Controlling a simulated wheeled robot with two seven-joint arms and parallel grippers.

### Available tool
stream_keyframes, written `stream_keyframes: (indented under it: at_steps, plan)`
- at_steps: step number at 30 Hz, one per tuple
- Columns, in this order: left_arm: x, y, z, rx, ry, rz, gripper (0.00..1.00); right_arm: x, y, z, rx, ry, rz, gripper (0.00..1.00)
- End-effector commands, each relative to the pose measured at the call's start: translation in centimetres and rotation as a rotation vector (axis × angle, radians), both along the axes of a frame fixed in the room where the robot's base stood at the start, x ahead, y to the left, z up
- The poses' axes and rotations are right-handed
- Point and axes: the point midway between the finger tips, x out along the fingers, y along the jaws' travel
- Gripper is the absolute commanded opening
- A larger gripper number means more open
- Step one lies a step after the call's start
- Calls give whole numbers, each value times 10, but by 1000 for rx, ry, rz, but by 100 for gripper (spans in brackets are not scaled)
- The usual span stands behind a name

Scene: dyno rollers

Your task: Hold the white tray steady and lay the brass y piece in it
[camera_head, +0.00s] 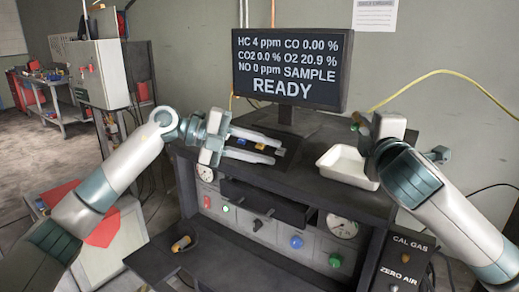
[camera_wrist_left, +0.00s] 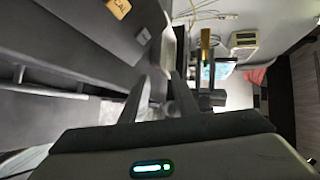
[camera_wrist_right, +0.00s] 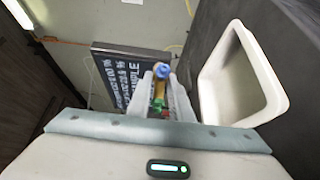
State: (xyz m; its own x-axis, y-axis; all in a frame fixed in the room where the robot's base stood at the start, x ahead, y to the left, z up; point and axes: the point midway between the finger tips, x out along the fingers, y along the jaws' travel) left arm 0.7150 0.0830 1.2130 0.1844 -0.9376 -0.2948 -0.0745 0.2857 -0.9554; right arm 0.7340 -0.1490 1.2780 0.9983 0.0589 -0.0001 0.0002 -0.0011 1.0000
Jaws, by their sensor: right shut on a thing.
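The white tray (camera_head: 345,166) sits empty on the right of the bench top. It also shows at the right of the right wrist view (camera_wrist_right: 238,78). My right gripper (camera_head: 358,124) is above the tray's right back side, shut on the brass y piece (camera_wrist_right: 158,94), which has blue, red and green coloured parts. In the head view only a small bit of the piece shows. My left gripper (camera_head: 277,152) is open and empty, its fingers apart over the bench, left of the tray and not touching it.
An open drawer (camera_head: 262,205) juts from the front. A brass-coloured thing (camera_head: 180,243) lies on the low shelf.

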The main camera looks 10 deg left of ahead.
Motion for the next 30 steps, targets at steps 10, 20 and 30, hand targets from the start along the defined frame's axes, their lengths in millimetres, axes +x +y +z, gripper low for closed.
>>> stream_keyframes:
  at_steps: [10,20,30]
  plan:
    - [8,-47,-14,-1,1,-3,27,0,0,1,0,-1,0,0]
    - [17,-89,-28,-1,1,-2,27,0,0,1,0,-1,0,0]
    - [20,-100,-32,0,0,0,27,0,0,1,0,-1,0,0]
